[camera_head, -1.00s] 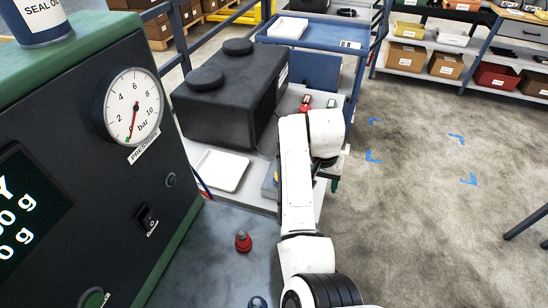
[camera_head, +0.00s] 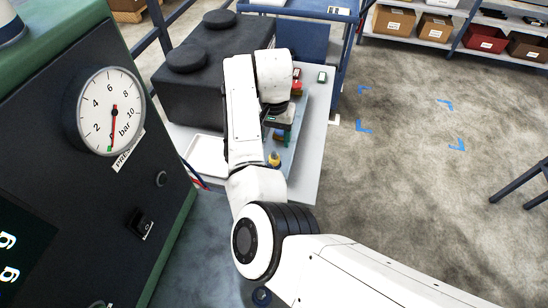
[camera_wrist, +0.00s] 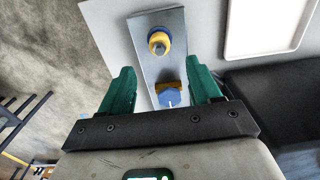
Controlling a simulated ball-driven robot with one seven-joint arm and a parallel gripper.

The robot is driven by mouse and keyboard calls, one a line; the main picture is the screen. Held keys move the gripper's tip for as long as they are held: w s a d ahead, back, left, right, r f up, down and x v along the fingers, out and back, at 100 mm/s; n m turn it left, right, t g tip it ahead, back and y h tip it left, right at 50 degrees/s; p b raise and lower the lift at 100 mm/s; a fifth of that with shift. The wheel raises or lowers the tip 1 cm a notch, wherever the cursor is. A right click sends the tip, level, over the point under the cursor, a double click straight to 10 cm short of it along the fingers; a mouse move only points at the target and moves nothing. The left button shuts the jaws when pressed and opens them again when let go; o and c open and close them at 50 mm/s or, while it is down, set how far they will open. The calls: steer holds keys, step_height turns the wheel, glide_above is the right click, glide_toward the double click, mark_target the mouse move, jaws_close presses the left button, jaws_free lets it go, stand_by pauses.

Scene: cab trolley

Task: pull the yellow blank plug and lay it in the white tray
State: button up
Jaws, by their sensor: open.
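My gripper (camera_wrist: 160,74) has its two green fingers apart in the wrist view, with nothing clamped between them. A blue hexagonal piece with some yellow behind it (camera_wrist: 169,95) shows between the fingers; I cannot tell its depth. I cannot tell which is the blank plug. One yellow piece (camera_head: 274,159) shows beside my arm in the head view. The white tray (camera_head: 206,156) is left of my arm, partly hidden by it; its empty floor shows in the wrist view (camera_wrist: 265,25).
A black box with round lids (camera_head: 200,85) stands behind the tray. The dark panel with a pressure gauge (camera_head: 104,112) rises at the left. Red (camera_head: 297,80) and green-and-white (camera_head: 322,76) small items lie beyond my gripper. Open floor is at the right.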

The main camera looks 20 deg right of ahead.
mark_target(274, 153)
step_height(274, 153, down, 6)
steer(key=b, duration=0.5)
steer(key=shift+r, duration=0.1)
steer(key=shift+f+b, duration=0.45)
steer(key=shift+f, duration=1.1)
steer(key=shift+p, duration=0.65)
steer(key=shift+c, duration=0.3)
jaws_close()
steer(key=shift+r, duration=0.25)
steer(key=shift+r+p, duration=2.8)
steer(key=shift+p, duration=0.2)
